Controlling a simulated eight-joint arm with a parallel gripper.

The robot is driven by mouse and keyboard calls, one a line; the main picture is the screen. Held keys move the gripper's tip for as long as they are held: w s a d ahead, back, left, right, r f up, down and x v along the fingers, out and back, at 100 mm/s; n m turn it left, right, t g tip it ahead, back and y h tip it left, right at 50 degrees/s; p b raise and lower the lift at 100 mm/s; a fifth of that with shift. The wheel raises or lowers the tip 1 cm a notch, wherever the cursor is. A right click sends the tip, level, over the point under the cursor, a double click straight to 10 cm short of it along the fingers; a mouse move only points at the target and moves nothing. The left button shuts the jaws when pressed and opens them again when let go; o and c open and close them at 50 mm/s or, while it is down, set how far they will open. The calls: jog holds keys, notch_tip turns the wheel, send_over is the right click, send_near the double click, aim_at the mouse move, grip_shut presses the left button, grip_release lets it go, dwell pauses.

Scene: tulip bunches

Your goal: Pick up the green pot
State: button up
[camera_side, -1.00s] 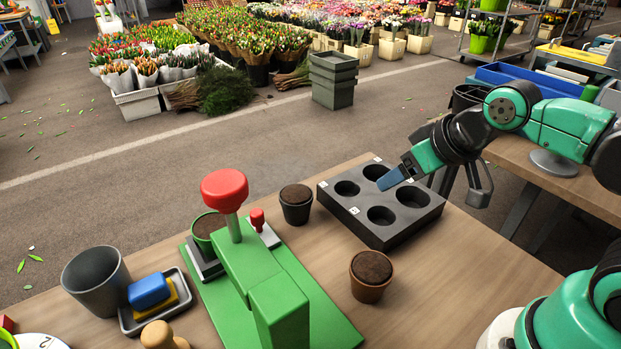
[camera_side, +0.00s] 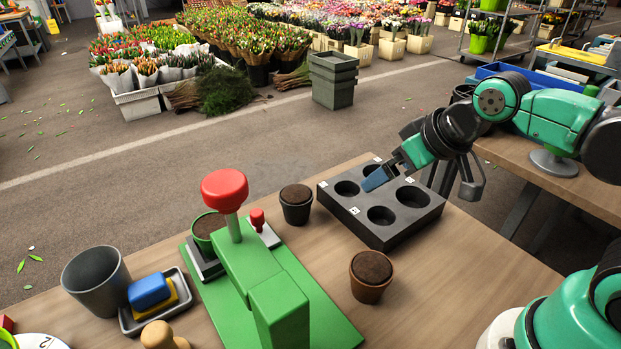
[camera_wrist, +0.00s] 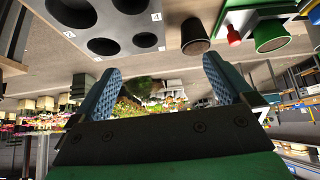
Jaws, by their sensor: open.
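The green pot (camera_side: 207,226), filled with dark soil, stands upright on the grey plate of the green press. In the side view the press's column and red knob partly cover it. It also shows in the wrist view (camera_wrist: 271,36) at the upper right, upside down. My gripper (camera_side: 376,179) is over the dark tray with round holes, well to the right of the green pot. In the wrist view my gripper (camera_wrist: 163,72) has its two blue fingers wide apart with nothing between them.
The green press (camera_side: 247,262) with a red knob (camera_side: 224,188) stands beside the pot. A black pot (camera_side: 296,207) and a brown pot (camera_side: 370,281) stand between press and holed tray (camera_side: 413,228). A grey bucket (camera_side: 97,284) and a sponge dish (camera_side: 133,322) are left.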

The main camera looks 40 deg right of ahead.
jog(key=w+a+n+g+y, duration=0.15)
jog(key=w+a+n, duration=0.25)
jog(key=w+a, duration=0.45)
jog(key=n+g+y, duration=0.1)
jog(key=n+y, duration=0.1)
jog(key=n, duration=0.2)
send_over(211, 226)
jog(key=s+d, duration=0.2)
jog(key=d, duration=0.1)
jog(key=f, duration=0.4)
jog(key=shift+a+f, duration=0.2)
jog(key=shift+f, duration=0.05)
jog(key=shift+w+a+f, duration=0.15)
jog(key=shift+a+f, duration=0.3)
jog(key=shift+f, duration=0.05)
jog(key=shift+x, duration=2.4)
jog(key=c, duration=1.3)
jog(key=shift+r, duration=0.15)
